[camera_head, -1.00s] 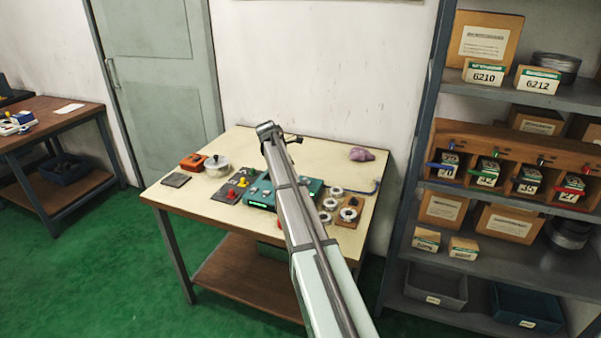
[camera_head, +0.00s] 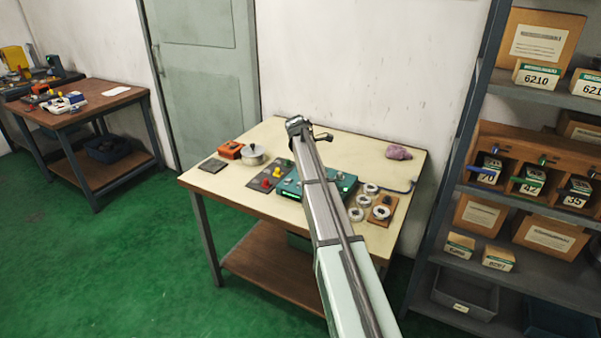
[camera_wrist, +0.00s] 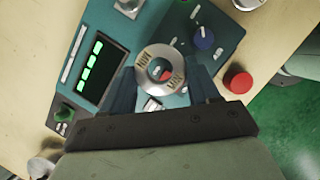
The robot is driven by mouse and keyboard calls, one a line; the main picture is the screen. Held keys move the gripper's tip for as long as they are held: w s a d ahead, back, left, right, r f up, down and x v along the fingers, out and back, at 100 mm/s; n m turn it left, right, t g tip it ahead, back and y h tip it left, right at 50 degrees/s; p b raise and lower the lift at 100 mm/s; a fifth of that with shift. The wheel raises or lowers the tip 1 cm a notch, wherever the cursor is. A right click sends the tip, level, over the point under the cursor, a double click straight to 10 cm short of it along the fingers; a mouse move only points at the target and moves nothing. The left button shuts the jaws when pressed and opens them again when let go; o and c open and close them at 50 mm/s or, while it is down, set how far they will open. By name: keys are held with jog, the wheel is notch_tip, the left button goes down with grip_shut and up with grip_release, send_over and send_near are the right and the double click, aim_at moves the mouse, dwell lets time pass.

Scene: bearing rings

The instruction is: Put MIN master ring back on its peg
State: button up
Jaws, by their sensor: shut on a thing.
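The MIN master ring (camera_wrist: 148,83), a pale metal ring with dark lettering, is in my gripper (camera_wrist: 162,77) in the wrist view. The two dark fingers are shut on either side of it. The ring is over the teal device (camera_wrist: 110,103); I cannot tell whether it touches it. A dark and red part shows through its hole. In the head view my arm hides the gripper and this ring. A wooden peg board (camera_head: 376,222) with a ring on it is at the table's right. Its free pegs are too small to make out.
A pink cloth (camera_head: 398,152) lies at the back right.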

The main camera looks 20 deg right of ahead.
jog(key=s+d+m, duration=0.1)
jog(key=s+d, duration=0.2)
jog(key=d, duration=0.5)
jog(key=s+d+m, duration=0.1)
jog(key=s+d, duration=0.2)
jog(key=d, duration=0.6)
jog(key=m+g, duration=0.2)
send_over(386, 197)
jog(key=shift+w+d+r+y, duration=0.1)
jog(key=shift+w+r+y, duration=0.1)
jog(key=shift+r+y, duration=0.1)
jog(key=shift+m, duration=0.3)
jog(key=shift+f, duration=2)
jog(key=shift+f, duration=1.7)
jog(key=o, duration=1.5)
jog(key=shift+c, duration=0.2)
